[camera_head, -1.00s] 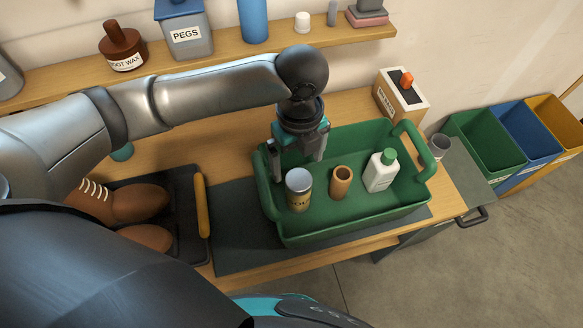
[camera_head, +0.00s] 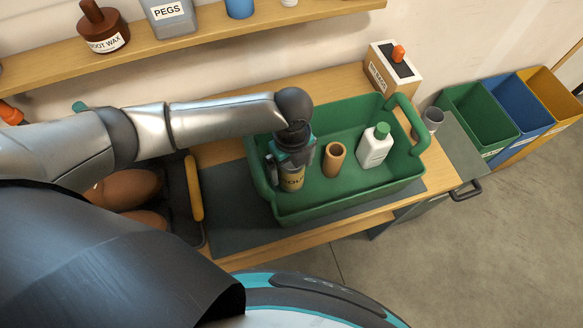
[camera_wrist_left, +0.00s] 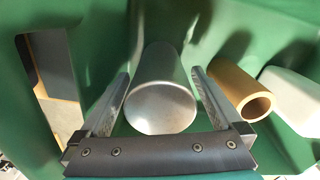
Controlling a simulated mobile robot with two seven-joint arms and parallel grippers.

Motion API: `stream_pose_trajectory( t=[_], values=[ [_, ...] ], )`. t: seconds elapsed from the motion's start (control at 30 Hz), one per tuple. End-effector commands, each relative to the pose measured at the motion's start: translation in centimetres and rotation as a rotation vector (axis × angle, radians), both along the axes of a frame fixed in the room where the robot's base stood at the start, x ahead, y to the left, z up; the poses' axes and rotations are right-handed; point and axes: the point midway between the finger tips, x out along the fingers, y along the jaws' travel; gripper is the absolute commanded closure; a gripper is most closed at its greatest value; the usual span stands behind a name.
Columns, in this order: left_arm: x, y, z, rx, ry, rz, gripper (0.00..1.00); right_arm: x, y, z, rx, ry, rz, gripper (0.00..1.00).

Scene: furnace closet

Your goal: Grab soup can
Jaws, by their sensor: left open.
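The soup can (camera_head: 291,181) stands in the left part of the green basket (camera_head: 345,200), its lower label showing below my gripper in the head view. In the left wrist view the can's silver top (camera_wrist_left: 162,103) lies between my two fingers. My left gripper (camera_head: 290,165) is over the can from above and open, with a finger on either side (camera_wrist_left: 160,95). A small gap shows between the can and each finger. The can's top is hidden in the head view. My right gripper is not in view.
A brown tube (camera_head: 333,160) and a white bottle with green cap (camera_head: 375,147) stand right of the can inside the basket. A boot tray with yellow handle (camera_head: 194,188) lies left. A shelf (camera_head: 200,40) runs behind. Bins stand at right.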

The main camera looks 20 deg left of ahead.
Motion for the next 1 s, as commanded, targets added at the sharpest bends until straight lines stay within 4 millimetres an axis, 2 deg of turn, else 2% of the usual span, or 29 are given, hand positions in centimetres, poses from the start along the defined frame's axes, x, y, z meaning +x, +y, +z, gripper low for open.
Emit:
stream_pose_trajectory(
  t=[0.03, 0.17, 0.43, 1.0],
  values=[
    [0.0, -0.1, -0.8, 0.0, 0.001, 0.001, 0.0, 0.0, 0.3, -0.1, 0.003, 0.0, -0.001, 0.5],
    [0.0, 0.0, -2.1, 0.001, -0.001, 0.0, 0.0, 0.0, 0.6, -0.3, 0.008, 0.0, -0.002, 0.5],
    [0.0, 0.0, -2.3, 0.0, -0.001, -0.001, 0.0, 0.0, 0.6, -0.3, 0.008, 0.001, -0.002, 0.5],
    [0.0, 0.0, -2.2, 0.001, -0.002, 0.0, 0.63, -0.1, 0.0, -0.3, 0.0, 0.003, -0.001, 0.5]
  ],
)
